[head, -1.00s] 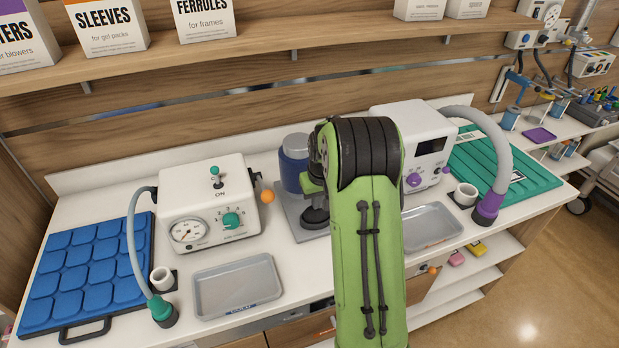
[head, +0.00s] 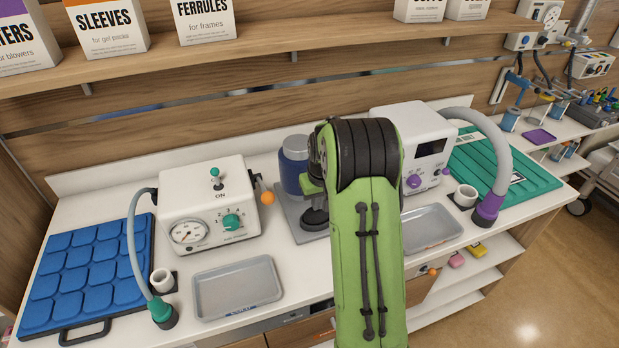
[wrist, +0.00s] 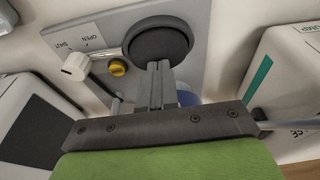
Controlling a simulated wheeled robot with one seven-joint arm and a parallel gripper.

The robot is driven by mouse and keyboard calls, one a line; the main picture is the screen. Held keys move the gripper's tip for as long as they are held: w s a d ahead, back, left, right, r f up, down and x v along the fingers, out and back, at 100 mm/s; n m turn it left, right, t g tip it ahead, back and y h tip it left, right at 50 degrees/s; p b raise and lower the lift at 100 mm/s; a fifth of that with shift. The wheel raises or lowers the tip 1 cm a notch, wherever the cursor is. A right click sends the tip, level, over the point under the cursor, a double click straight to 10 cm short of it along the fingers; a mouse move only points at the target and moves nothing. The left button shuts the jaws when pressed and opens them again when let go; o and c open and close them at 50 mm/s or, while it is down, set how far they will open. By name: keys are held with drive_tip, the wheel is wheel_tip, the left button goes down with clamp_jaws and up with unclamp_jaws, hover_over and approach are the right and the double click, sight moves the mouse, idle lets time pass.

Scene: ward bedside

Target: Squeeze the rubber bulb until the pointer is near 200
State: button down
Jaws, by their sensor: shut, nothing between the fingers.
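My gripper (wrist: 157,68) is shut and empty in the wrist view. Its fingertips meet the lower edge of a dark round part (wrist: 165,35), which looks like the rubber bulb; I cannot tell whether they touch it. This part sits over a grey plate (wrist: 205,20) with a white OPEN/SHUT lever (wrist: 75,68) and a yellow knob (wrist: 117,68). In the head view, a blue cylinder (head: 292,172) stands on a grey base (head: 290,212), partly hidden by my green arm. No dial of this device with a readable pointer near 200 shows.
A white purple-knobbed unit (head: 405,135) stands right. Grey trays (head: 238,304) (head: 440,243), a blue pad (head: 85,270) and a green mat (head: 530,185) occupy the counter.

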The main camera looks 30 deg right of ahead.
drive_tip(key=shift+f+b, duration=0.95)
drive_tip(key=shift+f, duration=0.3)
drive_tip(key=shift+r+p, duration=0.95)
drive_tip(key=shift+r, duration=0.3)
drive_tip(key=shift+f, duration=0.1)
idle(1.1)
